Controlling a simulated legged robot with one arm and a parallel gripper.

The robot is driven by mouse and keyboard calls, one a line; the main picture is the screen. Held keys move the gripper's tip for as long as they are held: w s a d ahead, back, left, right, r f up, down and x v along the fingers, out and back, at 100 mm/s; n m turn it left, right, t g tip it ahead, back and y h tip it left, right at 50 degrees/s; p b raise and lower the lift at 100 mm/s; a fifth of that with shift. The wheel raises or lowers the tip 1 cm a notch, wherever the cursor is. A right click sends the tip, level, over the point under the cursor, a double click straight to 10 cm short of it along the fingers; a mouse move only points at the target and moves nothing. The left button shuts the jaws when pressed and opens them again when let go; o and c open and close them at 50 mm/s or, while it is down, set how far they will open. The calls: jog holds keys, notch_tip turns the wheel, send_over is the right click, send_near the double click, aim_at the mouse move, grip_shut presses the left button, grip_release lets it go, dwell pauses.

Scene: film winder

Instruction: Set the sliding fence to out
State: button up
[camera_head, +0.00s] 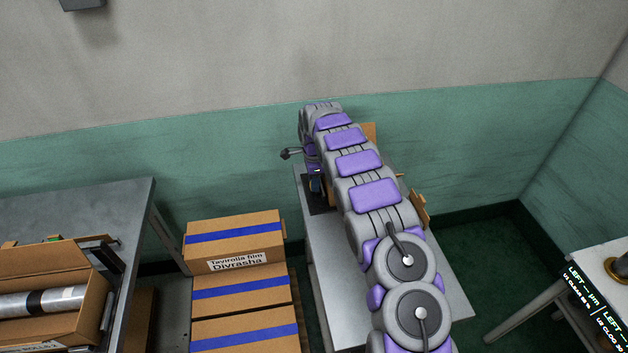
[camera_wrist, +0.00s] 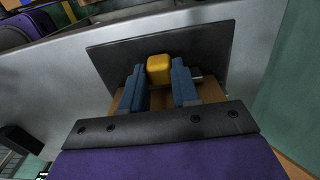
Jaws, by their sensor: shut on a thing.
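In the wrist view my gripper (camera_wrist: 159,75) has its two blue fingers on either side of a yellow rounded knob (camera_wrist: 159,67), shut on it. The knob stands in front of a flat dark plate (camera_wrist: 213,50). A tan wooden-looking surface shows between and beside the fingers. I cannot tell which part is the sliding fence, or its setting. In the head view my arm hides most of the machine; a bit of the dark plate (camera_head: 317,203) shows beside the arm's far end.
The machine stands on a grey table (camera_head: 333,250) against a green and grey wall. Stacked cardboard boxes (camera_head: 235,245) with blue stripes stand to its left. A grey bench (camera_head: 80,210) with an open carton is at far left, and a white table (camera_head: 600,275) at the right edge.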

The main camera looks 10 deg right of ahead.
grip_shut()
jog(key=shift+a+p, duration=0.75)
jog(key=shift+a, duration=0.7)
jog(key=o, duration=0.9)
grip_release()
jog(key=shift+a, duration=0.15)
jog(key=shift+c, duration=0.2)
